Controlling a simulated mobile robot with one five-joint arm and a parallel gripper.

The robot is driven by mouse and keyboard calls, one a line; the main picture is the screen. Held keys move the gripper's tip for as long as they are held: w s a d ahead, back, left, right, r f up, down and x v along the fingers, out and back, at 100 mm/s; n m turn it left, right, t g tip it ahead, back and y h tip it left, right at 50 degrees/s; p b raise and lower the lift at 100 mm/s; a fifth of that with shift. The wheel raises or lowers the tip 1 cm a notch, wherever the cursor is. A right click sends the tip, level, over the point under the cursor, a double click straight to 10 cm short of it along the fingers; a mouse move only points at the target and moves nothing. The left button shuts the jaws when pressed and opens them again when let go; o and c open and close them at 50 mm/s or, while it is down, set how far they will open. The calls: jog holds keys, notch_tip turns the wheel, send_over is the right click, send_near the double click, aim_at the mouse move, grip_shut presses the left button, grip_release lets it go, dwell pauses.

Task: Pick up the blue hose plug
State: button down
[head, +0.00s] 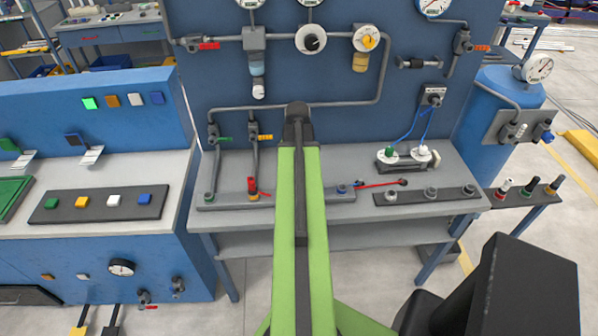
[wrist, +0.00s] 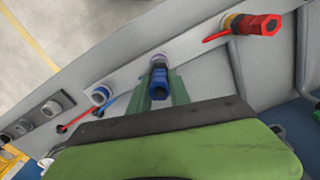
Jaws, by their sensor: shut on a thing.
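The blue hose plug (wrist: 158,82) stands between the two grey-green fingers of my gripper (wrist: 159,92) in the wrist view. The gripper is shut on it. A pale purple ring (wrist: 158,57) shows at the plug's far end, over the grey port rail. I cannot tell whether the plug is seated or lifted clear. In the head view my green arm hides the plug and the gripper.
A red plug (head: 252,186) stands left of my arm on the grey rail; it also shows in the wrist view (wrist: 259,25). Pipes and gauges cover the blue panel (head: 340,75) behind.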

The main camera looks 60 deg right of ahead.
jog(key=s+d+r+p, duration=0.5)
jog(key=s+r+p, duration=0.1)
jog(key=s, duration=0.4)
jog(key=shift+d+r, duration=0.35)
jog(key=shift+r, duration=0.35)
jog(key=shift+s, duration=0.1)
notch_tip(320, 180, up, 8)
jog(key=p, duration=0.8)
